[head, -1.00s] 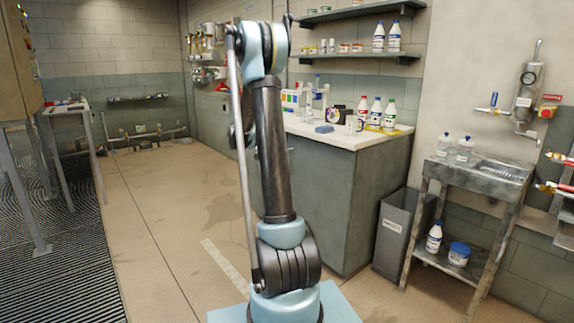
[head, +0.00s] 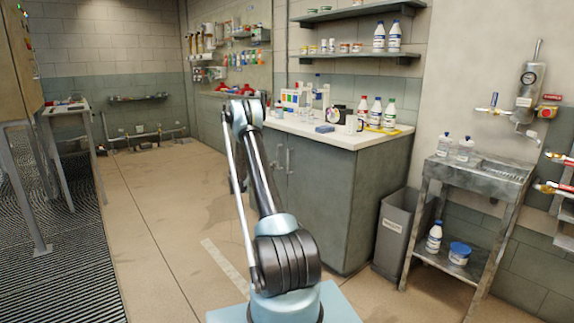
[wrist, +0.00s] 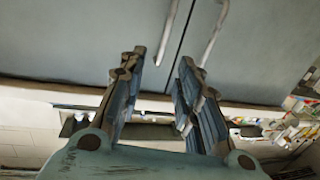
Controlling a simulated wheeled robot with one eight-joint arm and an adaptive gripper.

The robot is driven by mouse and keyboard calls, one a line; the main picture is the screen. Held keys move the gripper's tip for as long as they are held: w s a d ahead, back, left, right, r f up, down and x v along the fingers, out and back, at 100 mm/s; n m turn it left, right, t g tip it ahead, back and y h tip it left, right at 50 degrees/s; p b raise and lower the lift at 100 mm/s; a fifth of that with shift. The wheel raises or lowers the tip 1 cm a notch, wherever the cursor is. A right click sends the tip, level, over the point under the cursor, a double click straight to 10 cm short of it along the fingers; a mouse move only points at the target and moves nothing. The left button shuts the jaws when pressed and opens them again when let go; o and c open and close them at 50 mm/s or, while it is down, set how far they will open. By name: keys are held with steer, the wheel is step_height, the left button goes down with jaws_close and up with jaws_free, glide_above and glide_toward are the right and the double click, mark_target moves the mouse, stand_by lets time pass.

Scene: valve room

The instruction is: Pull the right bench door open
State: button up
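The bench (head: 383,180) has grey-green doors on its front; the right bench door (head: 318,200) is shut, with an upright bar handle (head: 289,161) beside the other door's handle. In the wrist view, which looks upside down, the right door (wrist: 75,40) fills the upper left and its handle (wrist: 170,32) stands left of the seam. The other door's handle (wrist: 213,35) is right of the seam. My gripper (wrist: 161,65) is open and empty, its fingertips facing the doors near the handle ends, touching neither. In the head view my arm hides most of the gripper.
A grey bin (head: 398,236) and a metal stand (head: 478,180) are right of the bench. The floor (head: 150,215) left of the doors is clear.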

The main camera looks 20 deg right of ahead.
steer(key=x, duration=0.6)
steer(key=f+x, duration=0.1)
steer(key=x, duration=0.5)
steer(key=w+x, duration=0.1)
steer(key=x, duration=0.5)
steer(key=shift+s+a+f, duration=0.1)
steer(key=shift+a+f, duration=0.05)
steer(key=shift+a, duration=0.15)
steer(key=shift+c, duration=0.6)
jaws_close()
